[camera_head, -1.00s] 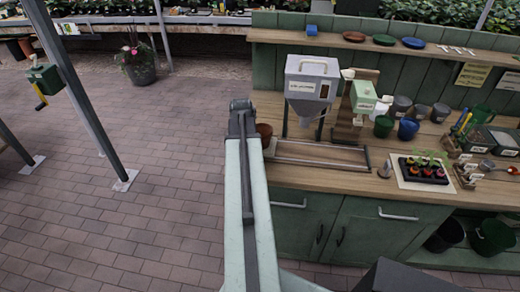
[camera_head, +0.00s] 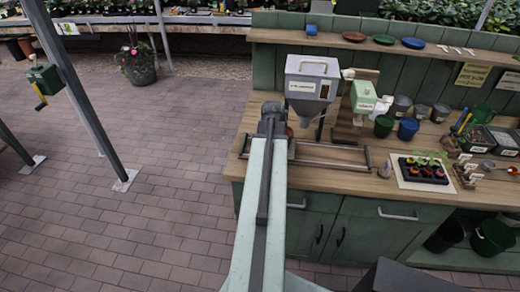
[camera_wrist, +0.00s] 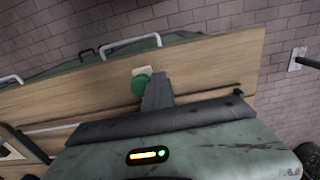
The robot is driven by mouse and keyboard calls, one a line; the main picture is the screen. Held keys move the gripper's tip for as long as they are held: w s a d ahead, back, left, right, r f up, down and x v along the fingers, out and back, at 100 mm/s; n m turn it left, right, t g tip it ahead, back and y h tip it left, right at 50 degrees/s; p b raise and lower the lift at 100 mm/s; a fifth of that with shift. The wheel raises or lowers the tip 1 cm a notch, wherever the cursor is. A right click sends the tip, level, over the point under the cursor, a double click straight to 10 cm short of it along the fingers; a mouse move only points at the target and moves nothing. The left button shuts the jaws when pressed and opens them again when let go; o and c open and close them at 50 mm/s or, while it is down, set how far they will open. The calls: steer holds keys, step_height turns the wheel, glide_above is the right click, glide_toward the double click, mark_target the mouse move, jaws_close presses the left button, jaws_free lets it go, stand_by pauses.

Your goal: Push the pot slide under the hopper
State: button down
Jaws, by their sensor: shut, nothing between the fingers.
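The grey hopper (camera_head: 312,90) stands on the potting bench with its funnel pointing down. The slide's metal rails (camera_head: 335,163) run left to right on the bench top below it. A brown sliver of the pot (camera_head: 289,131) shows just right of my arm's end, left of the hopper's funnel; my arm hides the rest. My gripper is at the bench's left end, its fingers hidden in the head view. In the wrist view my gripper (camera_wrist: 156,88) is shut and empty over the wood, beside a green round part (camera_wrist: 139,84); I cannot tell whether they touch.
A pale green dispenser (camera_head: 363,97) and several pots, including a blue one (camera_head: 408,129), stand right of the hopper. A seedling tray (camera_head: 422,170) sits near the front edge. Cabinet handles (camera_head: 398,214) stick out below. The paved floor (camera_head: 130,225) on the left is clear.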

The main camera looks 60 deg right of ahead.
steer(key=s, duration=0.2)
steer(key=s+d, duration=0.1)
steer(key=s, duration=0.2)
steer(key=s+d, duration=0.1)
steer(key=s, duration=0.1)
steer(key=shift+s+d, duration=0.2)
steer(key=shift+s, duration=0.05)
steer(key=r+p, duration=0.1)
steer(key=w+r+p, duration=0.1)
steer(key=r+p, duration=0.3)
steer(key=shift+w+a, duration=0.25)
steer(key=shift+w, duration=0.05)
